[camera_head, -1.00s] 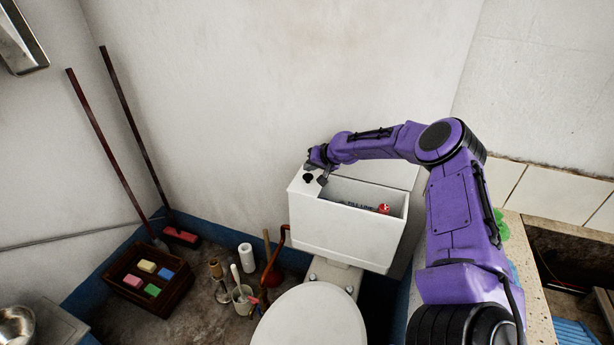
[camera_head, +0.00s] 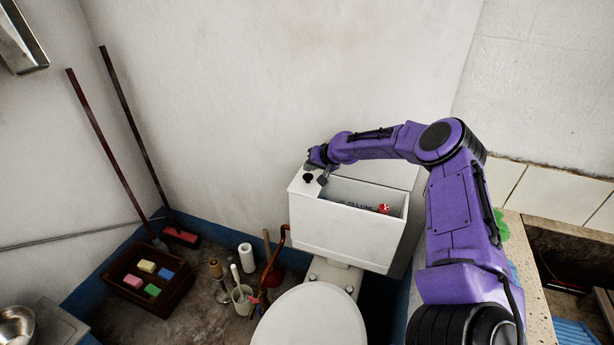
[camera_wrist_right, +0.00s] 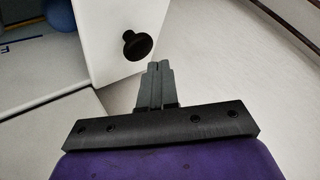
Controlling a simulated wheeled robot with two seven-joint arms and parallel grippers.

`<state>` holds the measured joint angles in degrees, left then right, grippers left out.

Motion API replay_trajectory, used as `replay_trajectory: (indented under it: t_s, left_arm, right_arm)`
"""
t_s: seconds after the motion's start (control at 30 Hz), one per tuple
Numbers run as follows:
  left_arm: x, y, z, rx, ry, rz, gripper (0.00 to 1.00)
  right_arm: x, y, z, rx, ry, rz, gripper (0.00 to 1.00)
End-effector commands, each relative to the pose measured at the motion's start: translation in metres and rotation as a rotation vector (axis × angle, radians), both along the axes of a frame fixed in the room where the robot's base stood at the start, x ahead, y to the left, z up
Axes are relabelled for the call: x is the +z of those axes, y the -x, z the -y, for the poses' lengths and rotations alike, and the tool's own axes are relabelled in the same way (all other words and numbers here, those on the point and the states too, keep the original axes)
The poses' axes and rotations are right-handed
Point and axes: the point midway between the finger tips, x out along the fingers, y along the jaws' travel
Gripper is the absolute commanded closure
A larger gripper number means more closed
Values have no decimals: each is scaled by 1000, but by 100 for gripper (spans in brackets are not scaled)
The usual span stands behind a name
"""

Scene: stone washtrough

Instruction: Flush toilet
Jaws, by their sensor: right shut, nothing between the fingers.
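The toilet (camera_head: 312,318) stands at the bottom centre of the head view with its white lid down. Its white tank (camera_head: 345,236) is behind it, with an open top compartment holding a few items. A black flush knob (camera_head: 308,178) sits on the tank's top left part and also shows large in the right wrist view (camera_wrist_right: 138,45). My right gripper (camera_head: 322,180) is at the tank's back left, beside the knob. In the wrist view its fingers (camera_wrist_right: 157,66) are shut and empty, pointing just right of the knob, apart from it in the picture. My left gripper is out of view.
Two long-handled tools lean on the wall. A stone counter (camera_head: 537,270) lies right.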

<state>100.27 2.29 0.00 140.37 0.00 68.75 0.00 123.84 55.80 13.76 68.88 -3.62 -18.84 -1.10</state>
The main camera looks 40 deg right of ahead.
Motion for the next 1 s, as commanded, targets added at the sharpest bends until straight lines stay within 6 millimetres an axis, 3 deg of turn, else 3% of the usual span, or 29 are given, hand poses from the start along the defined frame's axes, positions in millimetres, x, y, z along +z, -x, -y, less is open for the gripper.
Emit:
replay_trajectory:
  t_s: [1.0]
  left_arm:
    - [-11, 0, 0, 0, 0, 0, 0]
  right_arm:
    - [-14, 2, -1, 0, 0, 0, 100]
